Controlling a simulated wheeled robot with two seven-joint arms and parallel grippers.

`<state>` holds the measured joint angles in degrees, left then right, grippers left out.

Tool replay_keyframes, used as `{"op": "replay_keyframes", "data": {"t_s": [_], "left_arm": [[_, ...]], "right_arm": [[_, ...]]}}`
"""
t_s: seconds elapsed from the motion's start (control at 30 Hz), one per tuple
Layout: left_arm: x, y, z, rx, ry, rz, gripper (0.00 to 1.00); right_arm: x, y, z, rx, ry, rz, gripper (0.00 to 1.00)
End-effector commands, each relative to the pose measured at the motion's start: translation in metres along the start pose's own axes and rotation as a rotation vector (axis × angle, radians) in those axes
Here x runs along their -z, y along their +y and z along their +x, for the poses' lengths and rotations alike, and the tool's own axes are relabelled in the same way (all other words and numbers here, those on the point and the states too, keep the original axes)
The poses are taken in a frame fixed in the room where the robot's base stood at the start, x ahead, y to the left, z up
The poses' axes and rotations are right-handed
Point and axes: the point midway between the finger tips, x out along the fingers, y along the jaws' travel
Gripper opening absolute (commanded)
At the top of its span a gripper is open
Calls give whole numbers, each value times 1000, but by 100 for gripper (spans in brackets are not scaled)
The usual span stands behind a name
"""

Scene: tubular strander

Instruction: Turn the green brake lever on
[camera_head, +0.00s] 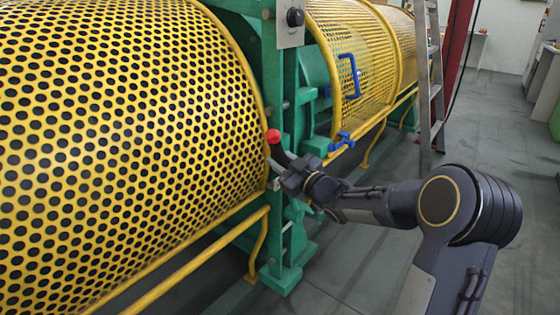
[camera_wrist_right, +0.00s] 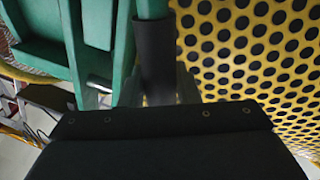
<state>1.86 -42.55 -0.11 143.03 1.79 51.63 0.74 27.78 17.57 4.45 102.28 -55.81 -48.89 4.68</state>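The green brake lever (camera_wrist_right: 154,8) shows in the right wrist view as a green rod with a dark cylindrical grip (camera_wrist_right: 155,60). The grip stands between the two grey fingers of my right gripper (camera_wrist_right: 142,90). The fingers look apart, with a gap at least on the left side of the grip. In the head view my right gripper (camera_head: 280,172) is at the green frame post, just below a red ball knob (camera_head: 273,136). The lever cannot be made out clearly there, behind the gripper. My left gripper is not in view.
A yellow perforated guard (camera_head: 130,120) fills the left, with a yellow rail (camera_head: 200,262) below. The green machine frame (camera_head: 285,275) stands by my gripper. A second yellow guard (camera_head: 365,60) has a blue handle (camera_head: 349,76). A ladder (camera_head: 428,80) stands behind. The floor at right is clear.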

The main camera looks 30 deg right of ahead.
Motion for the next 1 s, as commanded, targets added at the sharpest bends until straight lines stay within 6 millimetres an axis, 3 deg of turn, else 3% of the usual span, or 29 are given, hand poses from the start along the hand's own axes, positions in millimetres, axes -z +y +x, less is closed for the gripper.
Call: {"op": "replay_keyframes", "data": {"t_s": [0.03,0.17,0.47,0.8,1.0], "left_arm": [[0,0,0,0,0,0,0],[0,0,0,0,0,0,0],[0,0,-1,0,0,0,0],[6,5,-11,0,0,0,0],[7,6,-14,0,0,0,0]], "right_arm": [[-3,-8,0,18,-4,-1,34],[-3,-7,0,15,-4,0,49],[-2,-4,-3,9,-4,0,49],[0,-4,-55,9,-6,1,49],[-1,-5,-76,11,-4,1,49]]}}
